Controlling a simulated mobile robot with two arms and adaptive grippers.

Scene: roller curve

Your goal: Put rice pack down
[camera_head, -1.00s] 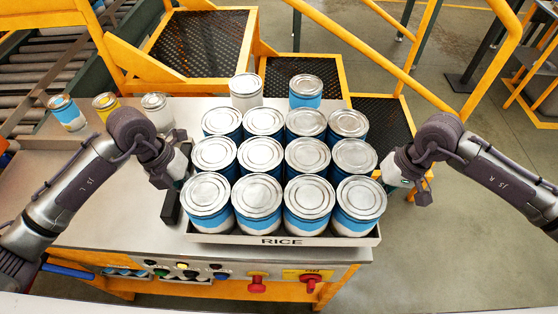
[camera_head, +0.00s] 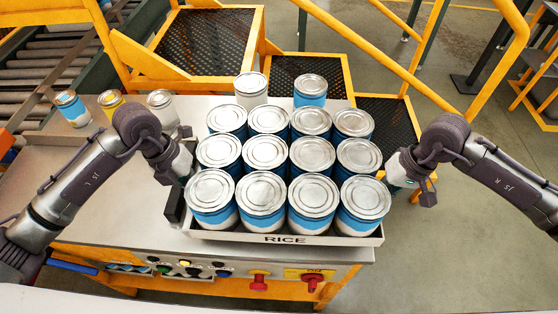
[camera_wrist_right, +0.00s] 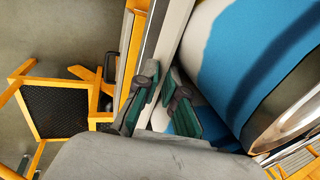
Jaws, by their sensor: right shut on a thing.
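The rice pack (camera_head: 240,238) is a shallow whitish tray marked RICE, filled with rows of blue-and-white cans with silver lids. It is level at the right part of the metal worktop (camera_head: 115,210); I cannot tell if it rests on it or hangs just above. My right gripper (camera_head: 396,176) is at the pack's right side. In the right wrist view this gripper (camera_wrist_right: 161,82) is shut on the tray's side wall (camera_wrist_right: 172,28), beside a blue can. My left gripper (camera_head: 186,168) is at the pack's left side, its fingertips hidden.
Two cans (camera_head: 311,88) stand behind the pack. Several loose cans (camera_head: 111,102) stand at the back left, near a roller conveyor (camera_head: 45,68). Yellow steps and rails (camera_head: 380,65) rise behind. A red knob (camera_head: 259,282) is on the front panel. The worktop left of the pack is clear.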

